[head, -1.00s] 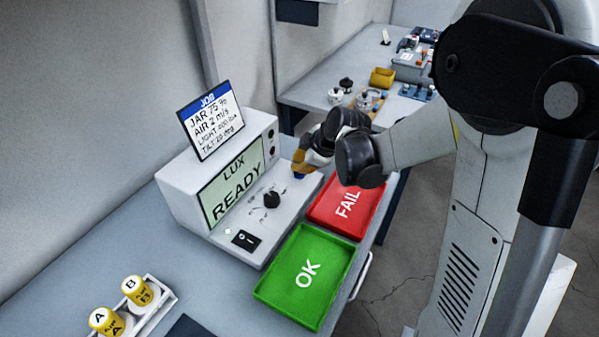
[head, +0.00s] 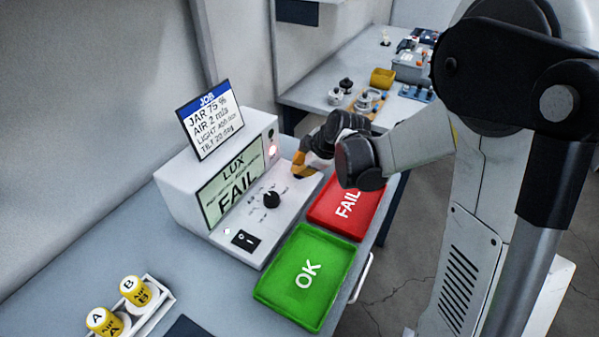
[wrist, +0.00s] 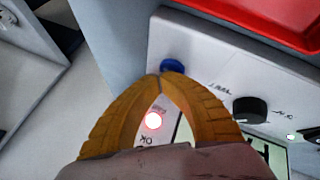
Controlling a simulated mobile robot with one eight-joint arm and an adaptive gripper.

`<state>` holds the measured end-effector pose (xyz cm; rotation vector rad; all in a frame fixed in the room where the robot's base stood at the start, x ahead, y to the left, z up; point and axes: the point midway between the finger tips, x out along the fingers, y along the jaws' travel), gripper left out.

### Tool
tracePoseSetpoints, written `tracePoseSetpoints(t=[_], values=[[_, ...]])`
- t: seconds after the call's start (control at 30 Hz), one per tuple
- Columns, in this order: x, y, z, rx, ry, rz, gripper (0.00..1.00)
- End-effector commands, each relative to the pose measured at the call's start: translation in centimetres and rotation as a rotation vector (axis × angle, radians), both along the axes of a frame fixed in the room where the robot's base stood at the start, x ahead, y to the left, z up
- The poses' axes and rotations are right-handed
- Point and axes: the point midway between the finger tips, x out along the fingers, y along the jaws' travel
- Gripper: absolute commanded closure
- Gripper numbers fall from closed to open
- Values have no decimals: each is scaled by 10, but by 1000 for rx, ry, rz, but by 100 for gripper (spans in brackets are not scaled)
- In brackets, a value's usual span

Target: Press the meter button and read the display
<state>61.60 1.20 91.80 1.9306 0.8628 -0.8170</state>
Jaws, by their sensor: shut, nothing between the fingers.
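The white meter (head: 180,195) stands on the bench, and its display (head: 233,188) reads "LUX" and "FAIL". A red lamp (head: 272,150) glows on its upper panel; the glow also shows in the wrist view (wrist: 153,121). A blue button (wrist: 172,66) sits at the corner of the meter's sloped panel. My gripper (head: 298,173) is shut and empty, its orange fingertips at the button end of the panel. In the wrist view the fingertips (wrist: 160,77) meet just beside the button and partly overlap it; I cannot tell if they touch it.
A black knob (head: 271,199) and a black switch (head: 245,240) are on the panel. A green OK tray (head: 267,290) and a red FAIL tray (head: 318,216) lie in front. A job card (head: 209,120) stands on top. Yellow jars A (head: 103,322) and B (head: 136,292) stand lower left.

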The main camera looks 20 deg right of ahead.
Motion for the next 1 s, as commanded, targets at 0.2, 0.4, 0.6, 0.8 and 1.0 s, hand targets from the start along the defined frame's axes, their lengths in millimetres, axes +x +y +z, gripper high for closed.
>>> tracePoseSetpoints(t=[0.2, 0.4, 0.6, 0.8, 1.0], values=[[0, 0, 3, 0, 0, 0, 100], [0, 0, 15, 0, 0, 0, 100], [0, 0, 18, 0, 0, 0, 100], [0, 0, 18, 0, 0, 0, 100], [0, 0, 29, 0, 0, 0, 100]])
